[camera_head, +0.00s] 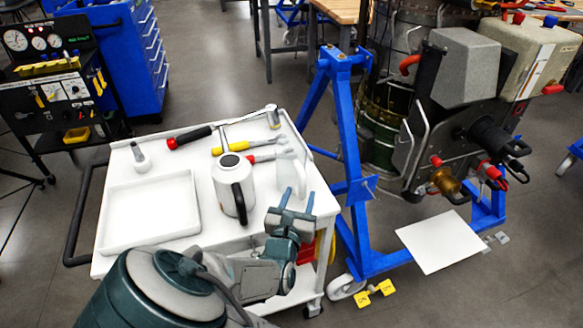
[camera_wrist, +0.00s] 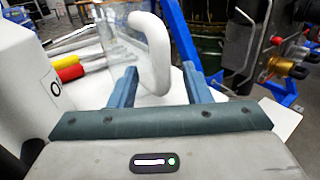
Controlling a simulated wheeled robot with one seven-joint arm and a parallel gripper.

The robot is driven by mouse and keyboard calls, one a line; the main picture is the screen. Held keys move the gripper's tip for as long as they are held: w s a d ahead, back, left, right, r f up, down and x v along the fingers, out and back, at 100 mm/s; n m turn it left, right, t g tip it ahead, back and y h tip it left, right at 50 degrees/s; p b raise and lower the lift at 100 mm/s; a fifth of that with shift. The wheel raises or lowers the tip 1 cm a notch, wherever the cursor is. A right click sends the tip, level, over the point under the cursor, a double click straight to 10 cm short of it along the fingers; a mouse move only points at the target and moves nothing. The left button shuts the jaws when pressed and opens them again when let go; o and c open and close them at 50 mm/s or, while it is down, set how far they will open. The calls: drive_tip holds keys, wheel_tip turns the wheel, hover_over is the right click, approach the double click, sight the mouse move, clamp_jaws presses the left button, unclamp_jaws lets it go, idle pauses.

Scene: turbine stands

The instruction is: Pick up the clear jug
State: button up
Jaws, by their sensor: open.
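The clear jug (camera_head: 291,176) stands upright on the right part of the white cart, just right of a white canister. It is see-through and hard to make out in the head view. In the wrist view the jug (camera_wrist: 122,50) is straight ahead, with its thick pale handle (camera_wrist: 156,52) facing my gripper. My gripper (camera_wrist: 157,78) is open, with one blue finger on each side of the handle's lower part. In the head view my gripper (camera_head: 290,199) is at the cart's right side, near the jug. I cannot tell whether the fingers touch it.
The white canister (camera_head: 232,187) with a black handle stands close left of the jug. Hand tools (camera_head: 230,146) lie behind it. A shallow white tray (camera_head: 150,245) covers the cart's left. A blue turbine stand (camera_head: 349,150) rises just right of the cart.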

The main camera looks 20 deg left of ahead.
sight(303, 178)
drive_tip(key=w, duration=0.3)
drive_tip(key=shift+w, duration=0.4)
clamp_jaws()
drive_tip(key=shift+r, duration=0.1)
wheel_tip(303, 178, up, 4)
drive_tip(key=p, duration=0.4)
drive_tip(key=d+r+p, duration=0.6)
drive_tip(key=d+p, duration=0.3)
drive_tip(key=d, duration=0.2)
drive_tip(key=shift+s+d+r+p, duration=0.25)
drive_tip(key=shift+s+r+p, duration=0.15)
drive_tip(key=shift+s, duration=0.05)
